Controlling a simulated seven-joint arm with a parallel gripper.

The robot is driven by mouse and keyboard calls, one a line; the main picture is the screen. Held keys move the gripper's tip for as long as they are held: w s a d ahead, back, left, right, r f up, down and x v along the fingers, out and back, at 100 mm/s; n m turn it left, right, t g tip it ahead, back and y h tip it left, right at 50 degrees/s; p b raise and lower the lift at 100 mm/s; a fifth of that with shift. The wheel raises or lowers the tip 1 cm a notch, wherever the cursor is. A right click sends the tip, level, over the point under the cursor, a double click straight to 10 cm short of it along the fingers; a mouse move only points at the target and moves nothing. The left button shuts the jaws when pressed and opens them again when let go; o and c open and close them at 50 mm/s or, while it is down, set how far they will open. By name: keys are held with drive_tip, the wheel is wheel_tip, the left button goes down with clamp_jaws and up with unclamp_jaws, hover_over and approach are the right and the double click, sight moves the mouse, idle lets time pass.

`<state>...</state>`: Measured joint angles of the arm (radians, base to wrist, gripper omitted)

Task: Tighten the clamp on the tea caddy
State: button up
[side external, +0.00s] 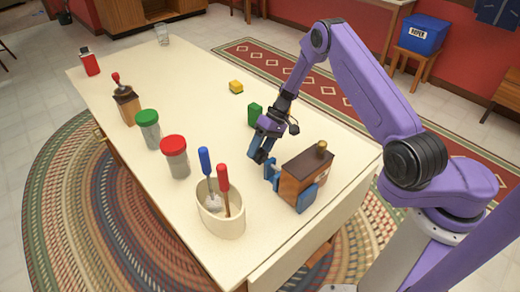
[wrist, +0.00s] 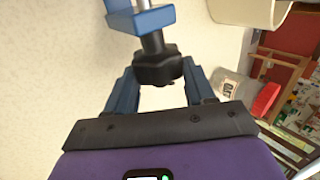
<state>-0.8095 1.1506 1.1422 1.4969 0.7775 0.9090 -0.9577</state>
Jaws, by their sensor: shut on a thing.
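The tea caddy is a brown wooden box (side external: 308,172) with a brass knob on top, near the right edge of the table. A blue clamp (side external: 307,199) sits on it, with one blue part at the caddy's front and another at its left side. In the wrist view the clamp's blue frame (wrist: 150,18) shows at the top, with a metal screw and a black lobed knob (wrist: 157,70) below it. My gripper (side external: 262,154) is at the clamp's left end, its blue fingers on both sides of the knob and shut on it. The caddy is not visible in the wrist view.
A cream crock (side external: 220,222) with blue- and red-handled tools stands left of the caddy. A red-lidded jar (side external: 175,160) and a green-lidded jar (side external: 148,130) stand farther left. A green block (side external: 254,115) is behind my gripper. The table's middle (side external: 195,100) is clear.

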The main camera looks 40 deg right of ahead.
drive_tip(key=shift+a+r+h, duration=0.1)
drive_tip(key=shift+a+h, duration=0.05)
drive_tip(key=shift+h, duration=1)
drive_tip(key=shift+a+r+h, duration=0.1)
drive_tip(key=shift+a+h, duration=0.05)
drive_tip(key=shift+h, duration=1)
drive_tip(key=o, duration=1)
drive_tip(key=shift+o, duration=0.2)
drive_tip(key=v, duration=1.7)
drive_tip(key=shift+a+r, duration=0.15)
drive_tip(key=shift+r, duration=0.05)
